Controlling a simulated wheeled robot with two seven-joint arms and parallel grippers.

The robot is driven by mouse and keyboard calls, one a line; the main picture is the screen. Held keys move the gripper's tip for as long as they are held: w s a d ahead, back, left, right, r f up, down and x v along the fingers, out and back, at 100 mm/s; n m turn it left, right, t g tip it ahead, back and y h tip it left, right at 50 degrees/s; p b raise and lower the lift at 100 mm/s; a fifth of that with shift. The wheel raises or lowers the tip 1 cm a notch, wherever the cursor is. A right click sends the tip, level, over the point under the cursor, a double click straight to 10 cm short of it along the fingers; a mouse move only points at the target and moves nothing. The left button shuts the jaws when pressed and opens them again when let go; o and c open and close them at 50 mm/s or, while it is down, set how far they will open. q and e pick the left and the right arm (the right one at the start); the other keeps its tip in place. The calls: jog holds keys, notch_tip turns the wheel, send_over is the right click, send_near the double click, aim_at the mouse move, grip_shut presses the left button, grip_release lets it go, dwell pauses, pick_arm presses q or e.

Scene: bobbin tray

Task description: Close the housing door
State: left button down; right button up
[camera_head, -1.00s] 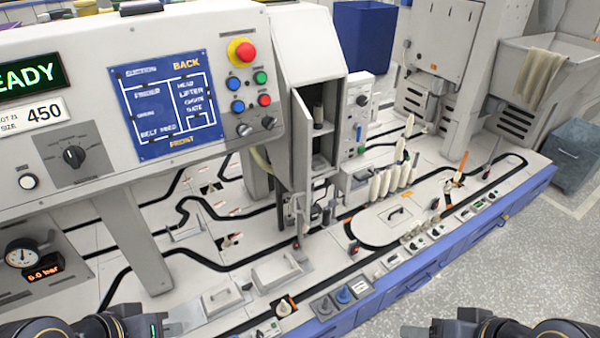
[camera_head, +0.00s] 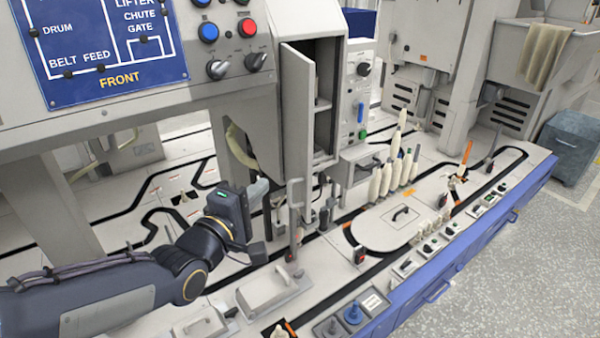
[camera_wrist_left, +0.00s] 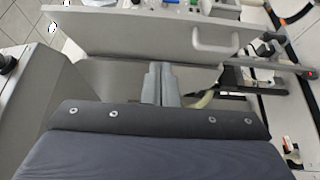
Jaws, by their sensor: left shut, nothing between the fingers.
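The housing door (camera_head: 297,125) is a tall narrow grey panel. It stands swung open at the left edge of the housing, whose inside with shelves (camera_head: 324,125) shows to its right. My left gripper (camera_head: 260,188) is shut and empty, just left of and below the door's lower part. In the left wrist view the door (camera_wrist_left: 120,32) lies across the top with a bar handle (camera_wrist_left: 216,40) on it. There the shut fingers (camera_wrist_left: 160,84) point at the panel; I cannot tell whether they touch it. My right gripper is out of view.
The control panel (camera_head: 115,50) hangs above my left arm. A grey post (camera_head: 295,215) stands below the door. White bobbins (camera_head: 391,172) stand on the tray right of the housing. Lidded covers (camera_head: 272,290) lie in front.

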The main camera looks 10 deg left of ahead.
pick_arm(q)
send_near(306, 158)
jog(key=w+a, duration=0.2)
jog(key=w, duration=0.2)
jog(key=shift+w+d, duration=0.3)
jog(key=shift+d, duration=0.3)
jog(key=shift+w+d, duration=0.3)
jog(key=shift+d, duration=0.3)
jog(key=shift+w+d, duration=0.35)
jog(key=shift+d, duration=0.25)
jog(key=shift+f, duration=0.1)
